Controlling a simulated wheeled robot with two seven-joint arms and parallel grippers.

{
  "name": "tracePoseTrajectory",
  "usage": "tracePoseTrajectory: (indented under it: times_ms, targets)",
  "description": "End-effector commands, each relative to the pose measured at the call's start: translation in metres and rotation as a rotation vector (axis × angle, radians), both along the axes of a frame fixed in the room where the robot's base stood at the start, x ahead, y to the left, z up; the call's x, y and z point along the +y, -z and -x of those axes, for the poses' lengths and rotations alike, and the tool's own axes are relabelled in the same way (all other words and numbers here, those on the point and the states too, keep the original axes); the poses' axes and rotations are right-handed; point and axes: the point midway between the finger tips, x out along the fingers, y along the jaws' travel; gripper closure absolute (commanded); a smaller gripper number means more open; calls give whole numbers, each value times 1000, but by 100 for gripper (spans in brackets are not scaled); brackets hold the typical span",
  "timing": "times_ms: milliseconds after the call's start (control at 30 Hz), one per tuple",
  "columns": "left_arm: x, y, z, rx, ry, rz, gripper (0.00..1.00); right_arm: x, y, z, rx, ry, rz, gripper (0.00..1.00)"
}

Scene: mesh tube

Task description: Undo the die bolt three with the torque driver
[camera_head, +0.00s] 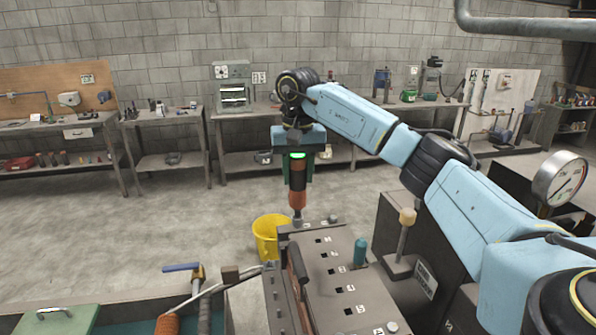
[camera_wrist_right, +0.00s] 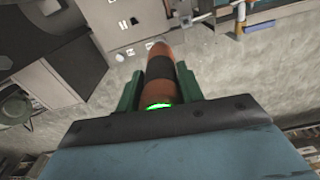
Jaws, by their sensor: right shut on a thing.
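The torque driver (camera_head: 297,200), orange with a black band and a lit green ring, hangs upright in my right gripper (camera_head: 297,172). The gripper's green fingers are shut around it. The driver also shows in the right wrist view (camera_wrist_right: 160,66), between the fingers (camera_wrist_right: 159,85). Its tip is at the far left corner of the grey die block (camera_head: 318,262); I cannot tell whether it touches a bolt there. One bolt head (camera_head: 333,218) shows at the far right corner and another (camera_head: 392,327) at the near right. My left gripper is out of view.
A teal cylinder (camera_head: 360,252) stands at the block's right edge, and a tan-headed mallet (camera_head: 405,232) is farther right. A blue-handled valve (camera_head: 184,268) and hoses lie left. Workbenches line the back wall, with open floor before them.

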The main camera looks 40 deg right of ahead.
Motion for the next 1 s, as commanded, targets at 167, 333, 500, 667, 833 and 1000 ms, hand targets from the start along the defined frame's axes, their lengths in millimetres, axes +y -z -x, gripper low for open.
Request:
tracePoseTrajectory:
  times_ms: [167,333,500,667,833,1000]
  targets:
    - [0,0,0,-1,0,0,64,0,1,0,-3,0,-1,99]
    - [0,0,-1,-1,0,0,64,0,3,0,-3,0,-1,99]
    - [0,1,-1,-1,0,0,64,0,5,0,-3,0,-1,99]
    - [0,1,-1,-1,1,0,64,0,7,0,-1,0,0,99]
    - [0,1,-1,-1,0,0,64,0,8,0,0,0,0,99]
    - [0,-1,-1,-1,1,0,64,0,9,0,3,-1,-1,99]
